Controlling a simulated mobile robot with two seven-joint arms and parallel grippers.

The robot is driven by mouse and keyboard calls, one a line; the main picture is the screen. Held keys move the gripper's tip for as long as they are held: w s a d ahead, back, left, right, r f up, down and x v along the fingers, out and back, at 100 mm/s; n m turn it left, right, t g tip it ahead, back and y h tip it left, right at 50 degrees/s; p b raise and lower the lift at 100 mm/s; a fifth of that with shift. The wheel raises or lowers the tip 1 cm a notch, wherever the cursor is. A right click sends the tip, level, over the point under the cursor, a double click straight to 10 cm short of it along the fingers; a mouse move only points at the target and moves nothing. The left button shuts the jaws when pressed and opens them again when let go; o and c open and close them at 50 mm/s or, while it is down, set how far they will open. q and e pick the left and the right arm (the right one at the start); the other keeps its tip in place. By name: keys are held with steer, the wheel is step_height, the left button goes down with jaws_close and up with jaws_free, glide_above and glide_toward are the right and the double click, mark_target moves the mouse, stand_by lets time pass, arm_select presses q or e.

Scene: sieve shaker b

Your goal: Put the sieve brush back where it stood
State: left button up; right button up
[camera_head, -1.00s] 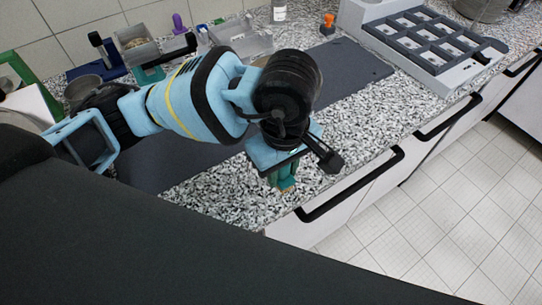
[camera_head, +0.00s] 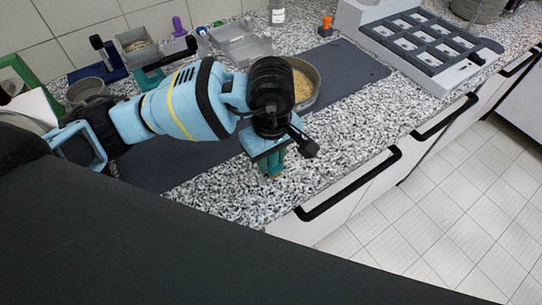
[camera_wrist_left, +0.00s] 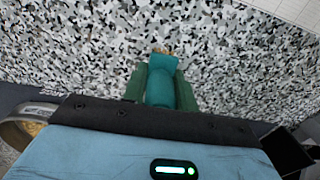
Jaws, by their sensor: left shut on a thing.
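My left gripper (camera_head: 271,163) is shut on the sieve brush and points down over the speckled counter near its front edge. In the left wrist view the brush's teal body (camera_wrist_left: 160,84) sits between the two green fingers (camera_wrist_left: 160,90), with a small tan end just past it. In the head view the brush is mostly hidden by the gripper. I cannot tell whether the brush touches the counter. My right gripper is not in view.
A round sieve with tan grains (camera_head: 305,83) stands on the dark mat (camera_head: 350,75) behind the gripper. A grey slotted rack (camera_head: 425,35) is at the right rear. Trays and small tools crowd the left rear. Bare counter (camera_head: 340,135) lies right of the gripper.

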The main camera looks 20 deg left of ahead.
arm_select(q)
steer(key=shift+f, duration=0.15)
steer(key=o, duration=1)
step_height(320, 180, up, 12)
steer(key=shift+r, duration=0.15)
